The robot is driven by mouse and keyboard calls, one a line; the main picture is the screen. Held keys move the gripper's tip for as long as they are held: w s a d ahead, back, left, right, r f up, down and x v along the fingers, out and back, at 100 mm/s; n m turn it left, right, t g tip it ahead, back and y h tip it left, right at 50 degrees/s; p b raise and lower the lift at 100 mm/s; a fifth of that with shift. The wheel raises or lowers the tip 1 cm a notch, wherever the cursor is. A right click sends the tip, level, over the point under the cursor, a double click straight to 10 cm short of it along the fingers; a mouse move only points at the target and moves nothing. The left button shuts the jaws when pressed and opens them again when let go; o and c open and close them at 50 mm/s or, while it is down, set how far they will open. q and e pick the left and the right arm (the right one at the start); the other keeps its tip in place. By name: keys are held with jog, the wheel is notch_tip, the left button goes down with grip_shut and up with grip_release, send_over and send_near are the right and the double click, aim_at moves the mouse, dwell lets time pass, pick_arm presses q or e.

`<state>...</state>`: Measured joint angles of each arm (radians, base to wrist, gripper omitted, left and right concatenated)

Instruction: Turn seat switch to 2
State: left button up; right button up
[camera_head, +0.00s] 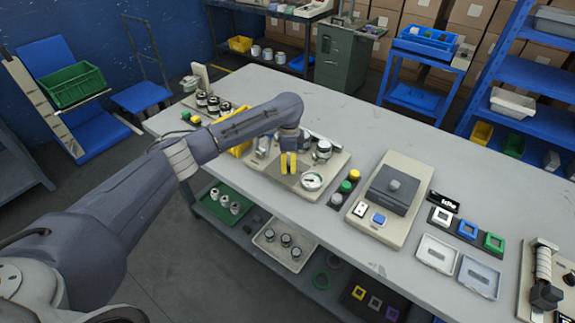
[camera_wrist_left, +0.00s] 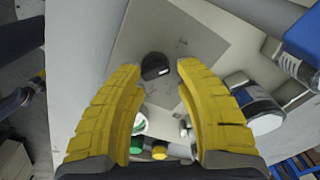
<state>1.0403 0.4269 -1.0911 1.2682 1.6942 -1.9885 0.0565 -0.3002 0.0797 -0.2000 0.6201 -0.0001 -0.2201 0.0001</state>
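My left gripper (camera_head: 288,163) points down over the beige panel (camera_head: 333,166) in the middle of the table. In the left wrist view its two yellow fingers stand apart with a gap between the tips (camera_wrist_left: 160,66), so it is open. A black round knob with a small white mark, seemingly the seat switch (camera_wrist_left: 154,66), sits between the fingertips on a grey plate (camera_wrist_left: 205,40). I see no clear contact with it. In the head view the fingers and arm hide the knob. Its number markings are not readable. My right gripper is not in view.
A round white gauge (camera_head: 311,181) and metal fittings (camera_head: 322,150) stand close to the left gripper on the panel.

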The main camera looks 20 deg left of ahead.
pick_arm(q)
jog(key=o, duration=0.3)
jog(key=shift+s+a+f, duration=0.1)
jog(key=shift+s+f, duration=0.05)
jog(key=shift+f, duration=0.05)
notch_tip(320, 180, up, 12)
jog(key=shift+r, duration=0.1)
dwell(0.5)
